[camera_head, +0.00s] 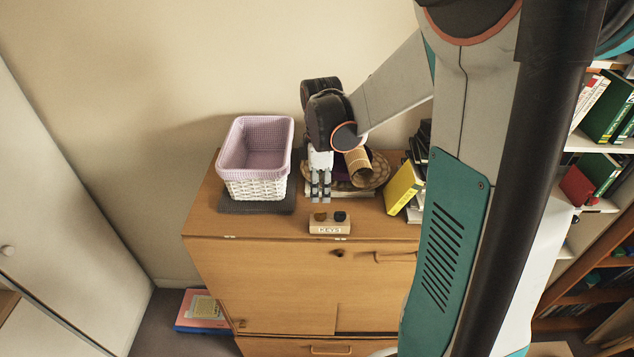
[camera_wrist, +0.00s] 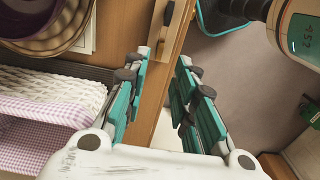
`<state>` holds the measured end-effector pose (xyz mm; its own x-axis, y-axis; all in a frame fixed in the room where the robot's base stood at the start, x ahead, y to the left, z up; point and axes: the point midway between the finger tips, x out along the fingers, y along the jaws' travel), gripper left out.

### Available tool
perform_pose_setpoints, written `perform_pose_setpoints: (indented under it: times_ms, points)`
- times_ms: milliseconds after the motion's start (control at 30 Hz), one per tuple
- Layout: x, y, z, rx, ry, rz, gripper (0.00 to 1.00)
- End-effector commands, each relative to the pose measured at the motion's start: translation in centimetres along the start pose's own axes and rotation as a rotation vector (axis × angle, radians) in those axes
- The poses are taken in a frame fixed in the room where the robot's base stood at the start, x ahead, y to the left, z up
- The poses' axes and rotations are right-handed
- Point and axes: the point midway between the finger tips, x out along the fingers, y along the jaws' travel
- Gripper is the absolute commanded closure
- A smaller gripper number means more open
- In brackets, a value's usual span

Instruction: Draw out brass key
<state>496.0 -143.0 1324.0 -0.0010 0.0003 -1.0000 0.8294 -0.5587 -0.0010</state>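I cannot clearly make out a brass key. A small dark spot (camera_head: 338,253), perhaps a lock or a key in it, shows high on the front of the wooden bureau (camera_head: 285,285). My gripper (camera_head: 321,198) points down above the bureau top, just behind a small lettered wooden block (camera_head: 329,226). In the wrist view its teal fingers (camera_wrist: 158,95) are apart with nothing between them. The bureau's front edge shows beyond the gap, and the block (camera_wrist: 157,40) lies farther up that view.
A white basket with lilac lining (camera_head: 256,160) stands left on a dark mat (camera_head: 255,207). A round woven tray (camera_head: 378,174) is behind my gripper, and a yellow book (camera_head: 403,188) leans at right. A bookshelf (camera_head: 600,215) stands at far right.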

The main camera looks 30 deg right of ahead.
Motion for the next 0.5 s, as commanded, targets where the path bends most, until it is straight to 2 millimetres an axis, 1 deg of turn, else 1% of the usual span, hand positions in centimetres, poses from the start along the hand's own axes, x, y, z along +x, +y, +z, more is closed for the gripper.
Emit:
perform_pose_setpoints:
  times_ms: [33,500]
  points:
    - [0.6,0.0,0.0,0.0,0.0,0.0,0.75]
    - [5.7,0.0,0.0,0.001,0.0,0.001,0.75]
